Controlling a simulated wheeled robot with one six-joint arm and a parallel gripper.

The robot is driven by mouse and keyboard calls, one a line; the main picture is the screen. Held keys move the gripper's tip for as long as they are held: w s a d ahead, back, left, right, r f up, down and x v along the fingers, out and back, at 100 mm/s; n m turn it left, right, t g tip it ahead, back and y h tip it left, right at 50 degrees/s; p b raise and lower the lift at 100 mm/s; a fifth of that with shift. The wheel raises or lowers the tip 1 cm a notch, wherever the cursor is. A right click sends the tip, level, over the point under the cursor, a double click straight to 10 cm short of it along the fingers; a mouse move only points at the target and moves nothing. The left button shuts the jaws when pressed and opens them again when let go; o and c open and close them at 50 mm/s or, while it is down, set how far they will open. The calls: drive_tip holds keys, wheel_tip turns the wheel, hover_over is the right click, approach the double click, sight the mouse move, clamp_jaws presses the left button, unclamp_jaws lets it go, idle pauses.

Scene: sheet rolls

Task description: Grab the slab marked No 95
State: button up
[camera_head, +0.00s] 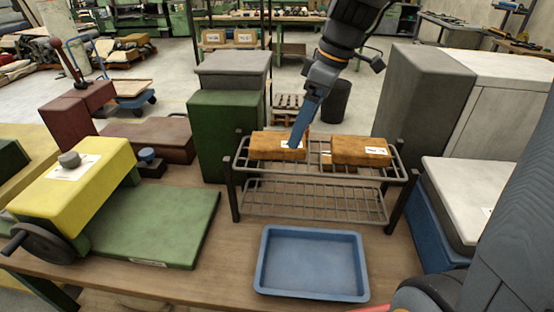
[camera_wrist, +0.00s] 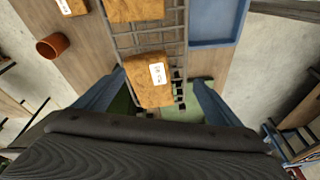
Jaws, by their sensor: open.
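Two orange-brown slabs with white labels lie on the top shelf of a wire rack (camera_head: 310,209): a left slab (camera_head: 262,147) and a right slab (camera_head: 352,153). The label numbers are too small to read, so I cannot tell which is No 95. My gripper (camera_head: 296,142) is at the left slab, and its blue finger covers part of it. In the wrist view my gripper (camera_wrist: 160,92) is open, with the left slab (camera_wrist: 143,88) between the spread fingers. No clear grip shows. The right slab (camera_wrist: 132,9) is at the top of that view.
A blue tray (camera_head: 312,295) sits in front of the rack. A dark green block (camera_head: 225,140) stands left of it, and a tall grey block (camera_head: 424,100) behind right. The wrist view shows a brown pot (camera_wrist: 53,46) and another labelled piece (camera_wrist: 73,7) beyond the rack.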

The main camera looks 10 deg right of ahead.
sight(280, 139)
drive_tip(key=w+n, duration=0.1)
drive_tip(key=w+a+n+b, duration=0.1)
drive_tip(key=w+a+n+y+b, duration=0.1)
drive_tip(key=shift+r+n, duration=0.3)
drive_tip(key=shift+n, duration=0.1)
drive_tip(key=shift+p+x, duration=1.15)
drive_tip(key=shift+x, duration=2.6)
drive_tip(key=shift+r, duration=0.1)
drive_tip(key=c, duration=1.5)
